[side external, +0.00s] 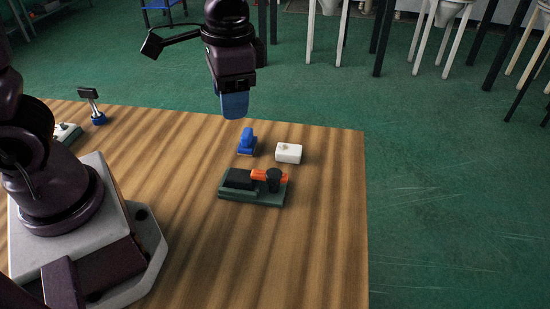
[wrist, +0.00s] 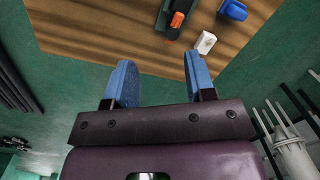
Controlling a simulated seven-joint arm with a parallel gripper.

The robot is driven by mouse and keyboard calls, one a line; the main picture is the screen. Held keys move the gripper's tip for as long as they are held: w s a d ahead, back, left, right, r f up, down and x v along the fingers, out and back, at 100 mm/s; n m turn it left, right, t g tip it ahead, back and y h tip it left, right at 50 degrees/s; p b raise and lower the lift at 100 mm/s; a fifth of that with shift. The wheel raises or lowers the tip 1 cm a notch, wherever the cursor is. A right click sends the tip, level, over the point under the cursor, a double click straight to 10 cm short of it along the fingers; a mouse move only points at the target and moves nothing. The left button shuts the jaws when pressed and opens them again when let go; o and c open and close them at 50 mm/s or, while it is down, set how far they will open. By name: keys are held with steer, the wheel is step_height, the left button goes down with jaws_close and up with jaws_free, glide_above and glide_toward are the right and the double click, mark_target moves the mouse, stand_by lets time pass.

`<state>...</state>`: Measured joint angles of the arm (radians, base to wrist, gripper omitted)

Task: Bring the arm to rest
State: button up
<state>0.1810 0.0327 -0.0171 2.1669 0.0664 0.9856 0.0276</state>
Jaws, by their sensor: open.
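My gripper (side external: 235,105) is raised above the far edge of the wooden table (side external: 200,255), with blue fingers pointing down. In the wrist view my gripper (wrist: 159,84) is open, with a clear gap between its two blue fingers and nothing in it. In the side external view the fingers overlap, so the gap does not show there. The gripper is apart from the objects on the table.
A blue object (side external: 247,142), a white block (side external: 289,153) and a dark green base (side external: 254,196) with an orange and black part (side external: 272,178) stand near the table's right end. A small stand (side external: 95,108) is at the far left. The front middle is clear.

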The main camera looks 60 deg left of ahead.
steer(key=s+a+r+n+t, duration=0.3)
steer(key=s+a+r+t, duration=0.25)
steer(key=s+r, duration=0.35)
steer(key=m+g+y, duration=0.2)
steer(key=m+g, duration=0.6)
steer(key=m, duration=0.1)
glide_above(261, 173)
steer(key=w+d, duration=0.4)
step_height(261, 173, down, 19)
steer(key=x, duration=1.2)
steer(key=shift+s+a+f, duration=0.2)
steer(key=shift+s+a, duration=0.1)
steer(key=shift+a, duration=0.1)
steer(key=c, duration=0.9)
